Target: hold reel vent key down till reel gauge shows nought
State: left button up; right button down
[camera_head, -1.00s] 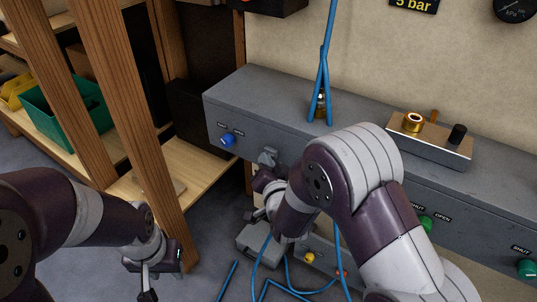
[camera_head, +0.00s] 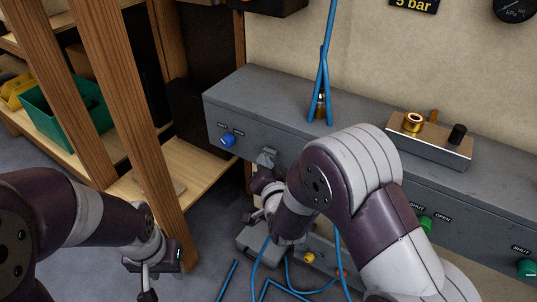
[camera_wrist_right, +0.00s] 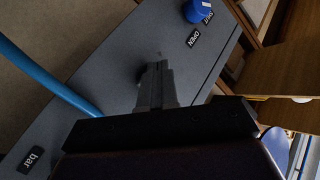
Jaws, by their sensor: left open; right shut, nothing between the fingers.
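I cannot tell for sure which part is the reel vent key. A small grey wedge-shaped piece (camera_head: 265,157) shows at the bench's front face, right of the blue knob (camera_head: 228,140). My right gripper (camera_wrist_right: 157,68) is shut and empty, its fingertips close over the grey bench; contact is not clear. In the head view, its fingers are hard to make out beside that wedge. A round black gauge (camera_head: 515,8), marked kPa, is cut off at the upper right; its reading is not legible. My left gripper (camera_head: 163,274) is open and empty, low at the left near the wooden post.
The long grey bench (camera_head: 260,92) carries blue hoses (camera_head: 325,75) and a block with a brass fitting (camera_head: 412,121). Green knobs (camera_head: 426,222) are on its front. A wooden rack (camera_head: 125,95) with a green bin (camera_head: 65,118) stands left. Blue hoses lie below.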

jog(key=shift+s+a, duration=0.3)
jog(key=shift+s, duration=0.2)
jog(key=shift+s+a, duration=0.75)
jog(key=shift+s, duration=0.25)
jog(key=shift+s+a, duration=0.7)
jog(key=shift+s, duration=0.3)
